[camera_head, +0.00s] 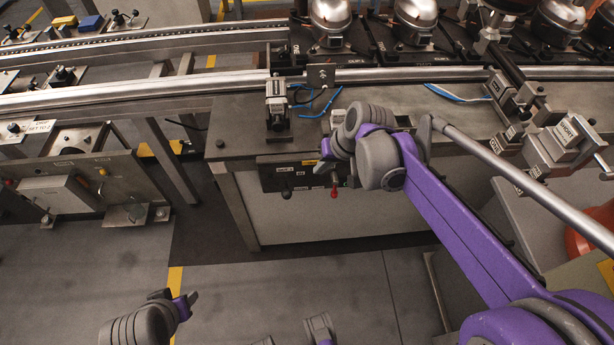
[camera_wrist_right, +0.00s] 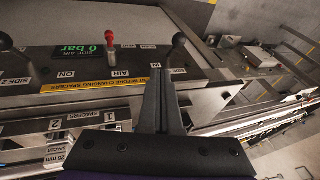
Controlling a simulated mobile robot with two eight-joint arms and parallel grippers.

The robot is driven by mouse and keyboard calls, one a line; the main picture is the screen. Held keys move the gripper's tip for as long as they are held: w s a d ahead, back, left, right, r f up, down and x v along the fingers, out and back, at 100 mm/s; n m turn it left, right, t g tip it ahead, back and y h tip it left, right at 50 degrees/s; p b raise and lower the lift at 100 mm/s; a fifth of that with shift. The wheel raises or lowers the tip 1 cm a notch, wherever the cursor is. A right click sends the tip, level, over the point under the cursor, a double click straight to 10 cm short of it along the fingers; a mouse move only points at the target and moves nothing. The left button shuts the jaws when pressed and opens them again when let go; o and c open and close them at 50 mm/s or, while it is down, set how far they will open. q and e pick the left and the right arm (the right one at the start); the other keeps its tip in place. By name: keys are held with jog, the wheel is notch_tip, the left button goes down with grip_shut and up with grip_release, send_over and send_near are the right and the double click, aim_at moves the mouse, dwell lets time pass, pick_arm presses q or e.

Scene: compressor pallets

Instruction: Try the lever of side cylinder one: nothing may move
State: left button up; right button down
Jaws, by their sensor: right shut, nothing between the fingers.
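In the wrist view a dark valve panel (camera_wrist_right: 60,62) carries a black-knobbed lever (camera_wrist_right: 179,40) on the right, by a label reading "IN". A red lever (camera_wrist_right: 110,38) stands in the middle by the AIR/ON labels, and another black lever (camera_wrist_right: 5,42) by "SIDE 2". My right gripper (camera_wrist_right: 163,78) is shut and empty, its fingers just beside the right black lever; whether they touch cannot be told. The side air display (camera_wrist_right: 78,50) reads 0 bar. In the head view my right gripper (camera_head: 322,166) is at the panel. My left gripper (camera_head: 174,298) is low at left, its jaws unclear.
A steel bench (camera_head: 235,115) stands above the panel, with a clamp block (camera_head: 277,100) and blue hoses on it. Behind runs a rail (camera_head: 180,95) with several compressors (camera_head: 330,20). The floor (camera_head: 300,290) in front is clear.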

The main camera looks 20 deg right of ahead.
jog(key=b, duration=0.2)
send_near(287, 189)
jog(key=d+f, duration=0.3)
jog(key=a+f, duration=0.1)
jog(key=w+a+f, duration=0.1)
jog(key=a+f, duration=0.1)
jog(key=shift+w, duration=0.2)
jog(key=shift+s+f, duration=0.1)
jog(key=shift+f, duration=0.05)
jog(key=shift+s+a+f+t+b, duration=0.1)
jog(key=shift+s+f+t+b, duration=0.05)
jog(key=shift+t+b, duration=0.15)
